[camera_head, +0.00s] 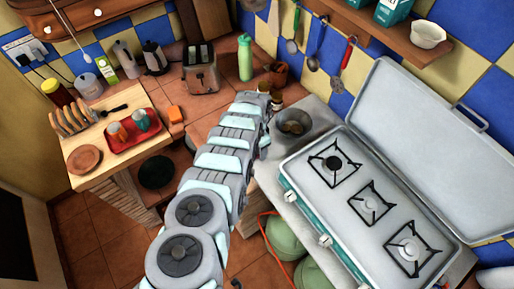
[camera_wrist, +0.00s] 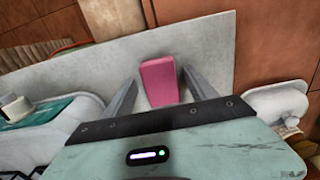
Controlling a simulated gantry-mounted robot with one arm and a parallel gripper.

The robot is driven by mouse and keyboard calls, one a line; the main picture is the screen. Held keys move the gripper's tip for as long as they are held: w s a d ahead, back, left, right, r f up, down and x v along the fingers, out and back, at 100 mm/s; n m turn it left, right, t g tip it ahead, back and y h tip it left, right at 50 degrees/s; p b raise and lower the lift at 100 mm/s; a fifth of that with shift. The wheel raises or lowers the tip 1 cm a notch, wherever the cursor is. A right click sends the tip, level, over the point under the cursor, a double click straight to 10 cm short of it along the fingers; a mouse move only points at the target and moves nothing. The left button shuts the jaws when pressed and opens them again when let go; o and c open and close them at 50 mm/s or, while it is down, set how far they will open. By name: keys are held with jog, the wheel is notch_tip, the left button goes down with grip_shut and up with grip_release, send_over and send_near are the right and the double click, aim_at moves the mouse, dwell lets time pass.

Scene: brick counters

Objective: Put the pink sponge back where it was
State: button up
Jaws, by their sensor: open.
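The pink sponge (camera_wrist: 160,82) lies on the grey counter slab (camera_wrist: 90,72) in the wrist view. My gripper (camera_wrist: 159,76) is open, with one finger on each side of the sponge. A narrow gap shows between the sponge and each finger, so the sponge is not clamped. The sponge's near end runs down towards the edge of my gripper's body. In the head view my arm covers this spot, and neither the sponge nor my gripper's fingers can be seen there.
A grey camping stove (camera_head: 372,205) with its lid up stands on the right counter. A metal bowl (camera_head: 293,122) stands close to my arm. The left counter holds a red tray (camera_head: 152,122) with cups, a toaster (camera_head: 201,75) and a green bottle (camera_head: 245,58).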

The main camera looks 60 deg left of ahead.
notch_tip(320, 180, up, 2)
jog(key=shift+w+a+r, duration=0.1)
notch_tip(320, 180, up, 10)
jog(key=shift+b, duration=0.3)
dwell(0.4)
dwell(0.5)
dwell(0.9)
